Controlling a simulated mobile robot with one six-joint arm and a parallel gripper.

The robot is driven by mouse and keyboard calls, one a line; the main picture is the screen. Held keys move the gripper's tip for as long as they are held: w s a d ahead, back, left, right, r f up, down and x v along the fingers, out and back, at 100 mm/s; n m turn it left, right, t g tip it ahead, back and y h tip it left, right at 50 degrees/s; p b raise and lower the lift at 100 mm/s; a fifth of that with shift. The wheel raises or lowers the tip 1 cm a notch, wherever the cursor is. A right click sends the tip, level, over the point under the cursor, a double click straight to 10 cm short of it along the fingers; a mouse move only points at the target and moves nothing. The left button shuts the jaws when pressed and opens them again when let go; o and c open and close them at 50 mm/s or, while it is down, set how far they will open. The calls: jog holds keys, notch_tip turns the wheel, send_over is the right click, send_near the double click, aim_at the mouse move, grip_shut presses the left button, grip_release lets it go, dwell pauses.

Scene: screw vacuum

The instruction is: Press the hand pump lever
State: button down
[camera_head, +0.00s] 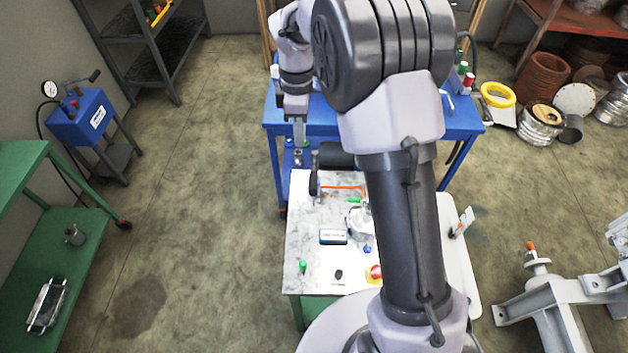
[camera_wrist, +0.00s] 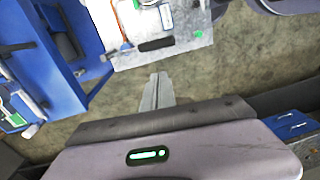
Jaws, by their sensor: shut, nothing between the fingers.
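A blue box (camera_head: 85,118) with a round pressure gauge stands on dark legs at the far left in the head view. It looks like the hand pump. A dark lever (camera_head: 82,83) with a black grip slants up from its top to the right. My gripper (camera_head: 299,143) is shut and empty, pointing down in front of the blue table, far to the right of this box. The wrist view shows the closed fingertips (camera_wrist: 158,78) over bare floor, just off the edge of a white worktop. I cannot make out the blue box in the wrist view.
The white worktop (camera_head: 303,225) holds small parts and is partly hidden by my arm. A blue table (camera_head: 460,125) stands behind it. A green bench (camera_head: 85,240) is at the left. Open floor lies between the bench and the worktop.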

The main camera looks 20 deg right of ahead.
jog(key=w+d+n+y+b, duration=0.1)
jog(key=d+y+b, duration=0.15)
jog(key=d, duration=0.35)
jog(key=b, duration=0.4)
send_near(312, 180)
jog(key=x, duration=0.5)
jog(key=shift+w+a+f, duration=0.25)
jog(key=shift+w+f, duration=0.05)
jog(key=shift+s+f+n, duration=0.3)
jog(key=shift+f, duration=0.15)
jog(key=s+a+f+t+b, duration=0.1)
jog(key=s+f+b, duration=0.3)
jog(key=f+b, duration=0.6)
jog(key=shift+s+f+t+h+b, duration=0.15)
jog(key=shift+f+t+h+b, duration=0.4)
jog(key=shift+b, duration=1.4)
